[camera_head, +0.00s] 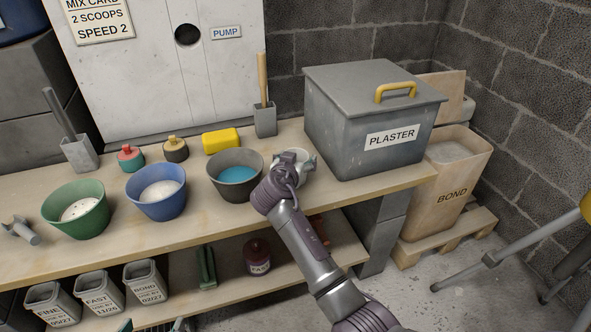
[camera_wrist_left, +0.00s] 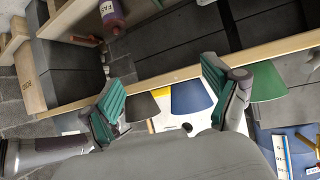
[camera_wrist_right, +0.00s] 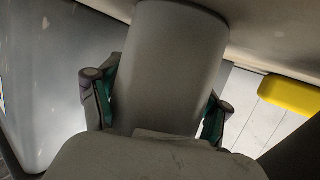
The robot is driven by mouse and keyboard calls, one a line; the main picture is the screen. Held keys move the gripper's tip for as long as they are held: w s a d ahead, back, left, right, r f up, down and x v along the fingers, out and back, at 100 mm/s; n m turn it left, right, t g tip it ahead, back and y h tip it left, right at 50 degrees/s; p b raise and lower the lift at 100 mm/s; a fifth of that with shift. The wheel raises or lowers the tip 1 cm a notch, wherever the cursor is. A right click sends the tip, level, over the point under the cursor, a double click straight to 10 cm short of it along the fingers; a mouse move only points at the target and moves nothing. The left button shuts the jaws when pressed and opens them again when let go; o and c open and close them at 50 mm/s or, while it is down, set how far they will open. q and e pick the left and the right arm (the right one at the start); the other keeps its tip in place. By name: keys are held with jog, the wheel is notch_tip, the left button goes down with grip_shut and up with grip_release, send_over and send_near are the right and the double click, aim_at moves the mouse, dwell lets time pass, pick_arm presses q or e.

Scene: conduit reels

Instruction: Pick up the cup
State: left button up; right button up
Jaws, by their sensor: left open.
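The pale grey cup (camera_head: 307,157) is at the right of the bench top, between the dark bowl and the plaster bin. My right gripper (camera_head: 292,170) reaches it from the front and hides much of it. In the right wrist view the cup (camera_wrist_right: 175,70) fills the middle, with one finger of my right gripper (camera_wrist_right: 160,112) on either side. The fingers are close to its wall; I cannot tell whether both press on it. My left gripper (camera_wrist_left: 160,82) is open and empty, low in front of the bench. Its fingertips just show at the bottom edge of the head view.
A dark bowl with blue contents (camera_head: 238,175), a blue bowl (camera_head: 157,192) and a green bowl (camera_head: 77,210) stand left of the cup. The grey plaster bin (camera_head: 360,120) stands close on its right. A yellow block (camera_head: 221,140) lies behind. Labelled tubs are below.

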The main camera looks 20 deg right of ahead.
jog(key=c, duration=0.8)
jog(key=shift+r, duration=0.1)
